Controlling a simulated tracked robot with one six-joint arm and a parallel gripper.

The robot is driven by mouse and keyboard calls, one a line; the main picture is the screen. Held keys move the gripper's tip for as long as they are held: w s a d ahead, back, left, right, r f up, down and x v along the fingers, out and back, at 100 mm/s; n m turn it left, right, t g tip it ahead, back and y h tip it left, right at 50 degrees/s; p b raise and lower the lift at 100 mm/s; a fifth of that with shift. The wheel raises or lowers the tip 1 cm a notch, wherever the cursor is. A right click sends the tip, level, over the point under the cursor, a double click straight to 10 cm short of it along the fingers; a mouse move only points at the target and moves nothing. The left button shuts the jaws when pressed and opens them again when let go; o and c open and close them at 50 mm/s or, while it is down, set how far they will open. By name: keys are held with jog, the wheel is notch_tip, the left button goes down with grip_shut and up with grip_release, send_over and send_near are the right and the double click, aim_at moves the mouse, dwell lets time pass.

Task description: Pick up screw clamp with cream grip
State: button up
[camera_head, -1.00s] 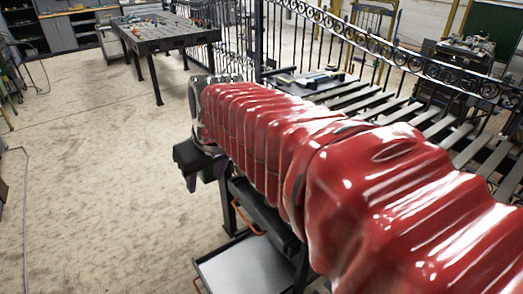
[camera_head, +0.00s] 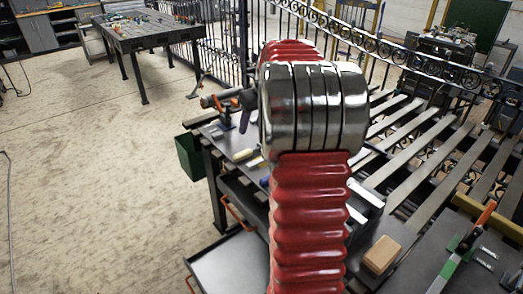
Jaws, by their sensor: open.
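A small cream-yellow handle (camera_head: 243,155) lies on the dark workbench (camera_head: 213,137) just left of my arm. It may be the cream grip of the screw clamp, but it is too small to be sure, and the rest of it is not clear. My red arm with its shiny metal joint stands up through the middle of the view and covers much of the bench.
A green bin (camera_head: 189,156) is beside the bench. A wooden block (camera_head: 382,254) and an orange-handled tool (camera_head: 486,213) lie at right. Slats and an iron gate stand behind; left floor is clear.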

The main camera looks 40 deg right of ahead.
jog(key=d+f, duration=0.4)
jog(key=d, duration=0.6)
jog(key=shift+s+d+f, duration=0.3)
jog(key=shift+s+f, duration=0.05)
jog(key=x, duration=0.8)
jog(key=shift+w+f, duration=0.1)
jog(key=shift+f, duration=0.2)
jog(key=shift+x, duration=2.6)
jog(key=shift+f, duration=0.1)
